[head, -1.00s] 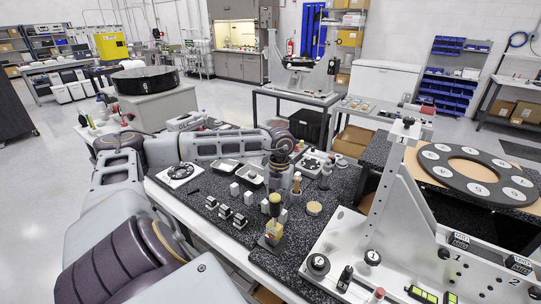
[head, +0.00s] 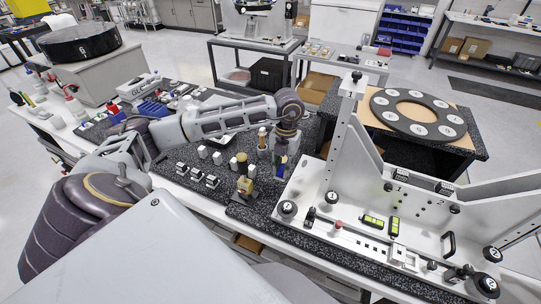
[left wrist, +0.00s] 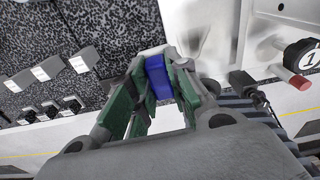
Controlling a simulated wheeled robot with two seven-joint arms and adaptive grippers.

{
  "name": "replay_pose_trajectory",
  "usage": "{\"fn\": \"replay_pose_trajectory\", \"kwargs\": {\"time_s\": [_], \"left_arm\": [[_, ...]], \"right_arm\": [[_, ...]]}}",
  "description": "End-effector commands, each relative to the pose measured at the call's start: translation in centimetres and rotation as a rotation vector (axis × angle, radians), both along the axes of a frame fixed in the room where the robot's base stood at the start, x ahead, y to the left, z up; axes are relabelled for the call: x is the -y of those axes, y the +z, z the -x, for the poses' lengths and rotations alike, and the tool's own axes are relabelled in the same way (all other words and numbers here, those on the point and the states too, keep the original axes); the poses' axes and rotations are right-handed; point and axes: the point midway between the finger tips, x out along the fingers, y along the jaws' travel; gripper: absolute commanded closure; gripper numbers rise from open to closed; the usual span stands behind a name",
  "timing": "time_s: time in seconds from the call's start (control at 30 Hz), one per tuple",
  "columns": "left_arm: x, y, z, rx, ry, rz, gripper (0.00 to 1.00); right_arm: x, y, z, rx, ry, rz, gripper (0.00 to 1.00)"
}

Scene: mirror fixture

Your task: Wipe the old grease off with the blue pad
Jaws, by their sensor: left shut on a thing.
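My left gripper (head: 281,165) reaches down at the near left edge of the white mirror fixture (head: 335,205). Its green-lined fingers (left wrist: 155,92) are shut on the blue pad (left wrist: 157,77), which shows between the fingertips in the left wrist view. In the head view the pad is a small blue patch beneath the wrist. Grey smears like old grease (left wrist: 272,45) mark the white plate just beyond the pad in the left wrist view. I cannot tell whether the pad touches the plate. My right gripper is out of view.
Several small labelled blocks (head: 197,175) sit farther left. A black knob (head: 287,209) and a red-tipped pin (head: 337,226) stand on the fixture's plate. A black ring (head: 418,114) lies behind.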

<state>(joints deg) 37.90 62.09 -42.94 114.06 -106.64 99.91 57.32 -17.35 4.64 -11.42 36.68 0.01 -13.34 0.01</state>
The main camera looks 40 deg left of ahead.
Motion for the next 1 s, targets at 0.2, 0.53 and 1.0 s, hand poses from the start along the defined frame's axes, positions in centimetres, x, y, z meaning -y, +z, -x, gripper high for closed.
{"fn": "replay_pose_trajectory", "kwargs": {"time_s": [0.2,0.53,1.0], "left_arm": [[1.8,0.9,-0.5,0.002,-0.032,0.0,1.0],[2.1,0.9,-0.5,0.001,-0.037,0.0,1.0],[2.1,-0.2,-0.5,0.0,-0.037,0.001,1.0]], "right_arm": [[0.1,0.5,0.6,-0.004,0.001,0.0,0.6],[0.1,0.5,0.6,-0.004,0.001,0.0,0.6],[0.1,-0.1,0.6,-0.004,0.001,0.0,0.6]]}}
